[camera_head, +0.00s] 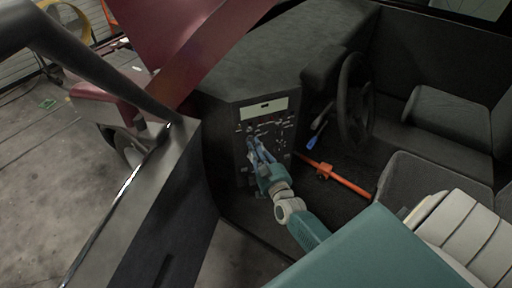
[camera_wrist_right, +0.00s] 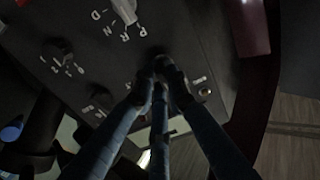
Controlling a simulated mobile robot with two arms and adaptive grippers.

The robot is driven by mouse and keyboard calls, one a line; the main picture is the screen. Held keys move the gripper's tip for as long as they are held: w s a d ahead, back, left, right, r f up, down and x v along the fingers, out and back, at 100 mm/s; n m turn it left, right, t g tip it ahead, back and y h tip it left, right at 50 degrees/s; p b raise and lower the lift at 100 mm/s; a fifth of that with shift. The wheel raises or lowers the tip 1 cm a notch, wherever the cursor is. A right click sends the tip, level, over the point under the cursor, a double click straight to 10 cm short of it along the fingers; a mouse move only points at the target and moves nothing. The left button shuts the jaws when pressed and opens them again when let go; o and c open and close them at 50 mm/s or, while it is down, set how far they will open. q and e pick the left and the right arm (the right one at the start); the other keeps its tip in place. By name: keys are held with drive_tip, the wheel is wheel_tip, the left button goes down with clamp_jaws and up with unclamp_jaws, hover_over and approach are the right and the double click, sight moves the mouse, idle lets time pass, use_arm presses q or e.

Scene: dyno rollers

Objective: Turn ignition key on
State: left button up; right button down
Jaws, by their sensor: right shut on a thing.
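The dark control panel (camera_head: 240,172) of the vehicle's dash shows in the head view, with white markings and several controls; it also shows in the wrist view (camera_wrist_right: 120,75). My right gripper (camera_head: 254,146) reaches it at its left part. In the right wrist view the fingers of my right gripper (camera_wrist_right: 160,78) close together on a small dark key or knob (camera_wrist_right: 157,56) at the panel face. The fingers cover most of it, so its turn angle cannot be read. My left gripper is not in view.
A white-tipped selector lever marked P, R, N, D (camera_wrist_right: 125,10) and dark numbered knobs (camera_wrist_right: 58,50) sit nearby on the panel. A steering wheel (camera_head: 354,100), a blue-handled lever (camera_head: 312,143) and an orange bar (camera_head: 345,182) are to the right. The open door (camera_head: 135,215) stands at the left.

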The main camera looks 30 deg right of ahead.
drive_tip(key=shift+m, duration=0.3)
drive_tip(key=shift+f+m+b, duration=0.2)
drive_tip(key=shift+m+b, duration=0.8)
drive_tip(key=shift+m, duration=3)
drive_tip(key=c, duration=1.7)
unclamp_jaws()
drive_tip(key=v, duration=1.2)
drive_tip(key=shift+r, duration=0.1)
